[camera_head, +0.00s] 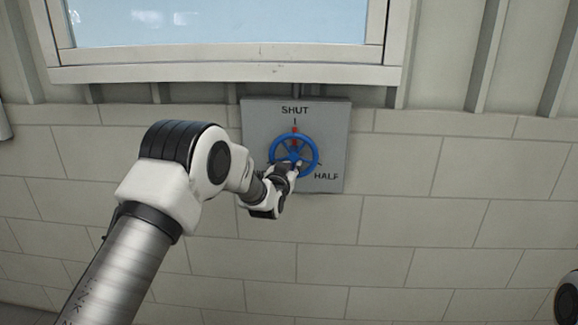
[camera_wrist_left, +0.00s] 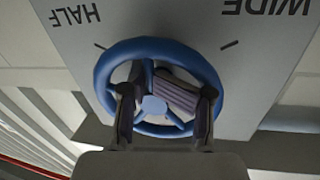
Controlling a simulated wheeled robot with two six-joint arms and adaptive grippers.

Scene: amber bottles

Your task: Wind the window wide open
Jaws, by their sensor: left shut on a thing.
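A blue handwheel (camera_head: 315,148) sits on a square grey panel (camera_head: 261,122) below the window (camera_head: 220,25). The panel reads SHUT at the top and HALF at the lower right; the lower left label is mostly behind my gripper. A red mark at the wheel's top points at the SHUT tick. My left gripper (camera_head: 286,171) is at the lower left of the wheel and shut on it. In the left wrist view the blue wheel (camera_wrist_left: 152,48) fills the middle, with a finger on either side of its hub, and WIDE and HALF show upside down. My right gripper is out of view.
A pale window sill (camera_head: 225,73) juts out above the panel. The wall (camera_head: 430,235) around the panel is plain blockwork, clear to the right and below. Part of my right arm shows at the lower right edge.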

